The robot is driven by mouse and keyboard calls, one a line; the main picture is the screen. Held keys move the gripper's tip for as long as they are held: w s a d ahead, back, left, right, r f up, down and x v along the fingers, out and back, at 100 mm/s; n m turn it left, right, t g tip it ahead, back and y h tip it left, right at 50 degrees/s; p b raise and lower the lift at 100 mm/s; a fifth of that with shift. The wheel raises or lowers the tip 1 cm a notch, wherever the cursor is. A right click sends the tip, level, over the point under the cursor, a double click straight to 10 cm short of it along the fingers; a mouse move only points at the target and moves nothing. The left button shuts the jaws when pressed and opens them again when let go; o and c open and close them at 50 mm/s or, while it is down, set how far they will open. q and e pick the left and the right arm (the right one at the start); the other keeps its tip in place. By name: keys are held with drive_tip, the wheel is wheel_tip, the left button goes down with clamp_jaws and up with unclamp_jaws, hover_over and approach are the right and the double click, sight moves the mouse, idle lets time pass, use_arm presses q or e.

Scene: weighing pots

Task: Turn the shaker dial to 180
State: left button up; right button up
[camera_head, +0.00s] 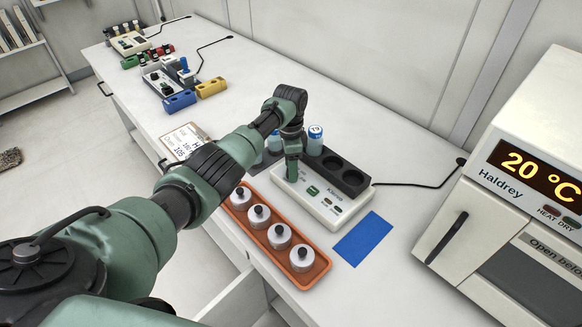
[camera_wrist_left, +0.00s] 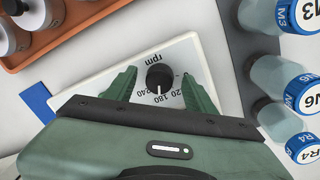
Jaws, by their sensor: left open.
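The shaker (camera_head: 335,207) is a white box on the bench; its plate also shows in the left wrist view (camera_wrist_left: 80,88). Its dial (camera_wrist_left: 159,77) is a round black knob with a white pointer line, marked rpm. Numbers around it are small and upside down; 180 is legible near the pointer's end, but the exact setting is hard to tell. My left gripper (camera_wrist_left: 159,84) is open, with one green finger on each side of the knob; I see no clear contact. In the head view my left gripper (camera_head: 292,168) reaches down over the shaker and hides the dial.
An orange tray (camera_head: 265,248) of several white pots is in front. A blue mat (camera_head: 363,238) lies to the right, before a white oven (camera_head: 500,200). A clipboard (camera_head: 184,141) lies left.

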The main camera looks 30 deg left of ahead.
use_arm(q)
wheel_tip(320, 180, up, 8)
drive_tip(key=shift+w+a+f+b, duration=0.15)
drive_tip(key=shift+f+b, duration=0.1)
drive_tip(key=shift+b, duration=0.2)
drive_tip(key=shift+f, duration=0.1)
